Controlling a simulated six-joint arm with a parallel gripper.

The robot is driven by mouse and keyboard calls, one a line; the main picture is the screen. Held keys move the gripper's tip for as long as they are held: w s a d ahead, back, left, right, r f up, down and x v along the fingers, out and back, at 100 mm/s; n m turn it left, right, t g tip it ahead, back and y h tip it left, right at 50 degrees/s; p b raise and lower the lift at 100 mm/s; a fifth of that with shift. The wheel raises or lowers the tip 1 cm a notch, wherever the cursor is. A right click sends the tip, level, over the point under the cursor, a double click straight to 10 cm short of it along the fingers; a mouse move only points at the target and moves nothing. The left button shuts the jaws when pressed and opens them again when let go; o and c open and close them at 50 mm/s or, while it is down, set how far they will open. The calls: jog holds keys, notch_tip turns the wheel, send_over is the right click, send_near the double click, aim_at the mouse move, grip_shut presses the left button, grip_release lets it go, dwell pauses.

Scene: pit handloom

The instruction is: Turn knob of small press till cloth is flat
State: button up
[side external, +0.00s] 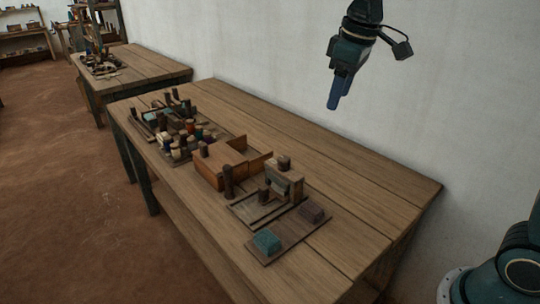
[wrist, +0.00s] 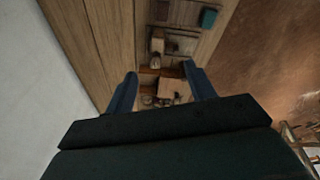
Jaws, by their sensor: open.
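The small press (side external: 284,182) is a wooden frame on the near part of the table. A dark round knob (side external: 284,162) stands on its top. A pale grey patch, perhaps the cloth (side external: 280,184), shows under its top; I cannot tell whether it is flat. The press seems to show in the wrist view (wrist: 157,43), small and dim. My gripper (side external: 334,104) hangs high above the table's back, near the wall, well apart from the press. In the wrist view my gripper (wrist: 160,70) has its two blue fingers spread, with nothing held between them.
A wooden box (side external: 210,168) stands left of the press, with spools (side external: 187,130) beyond it. A board with a teal block (side external: 267,241) and a brown block (side external: 311,211) lies in front. An upright peg (side external: 228,182) stands nearby. The table's back and right (side external: 350,190) are clear.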

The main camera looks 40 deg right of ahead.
jog(key=w+f+n+g, duration=0.15)
jog(key=w+f, duration=0.25)
jog(key=w, duration=0.5)
jog(key=n, duration=0.2)
send_over(284, 158)
notch_tip(284, 158, down, 5)
jog(key=shift+f+g, duration=0.25)
jog(key=shift+g, duration=0.2)
notch_tip(284, 158, down, 14)
jog(key=shift+s+r, duration=0.1)
jog(key=c, duration=1)
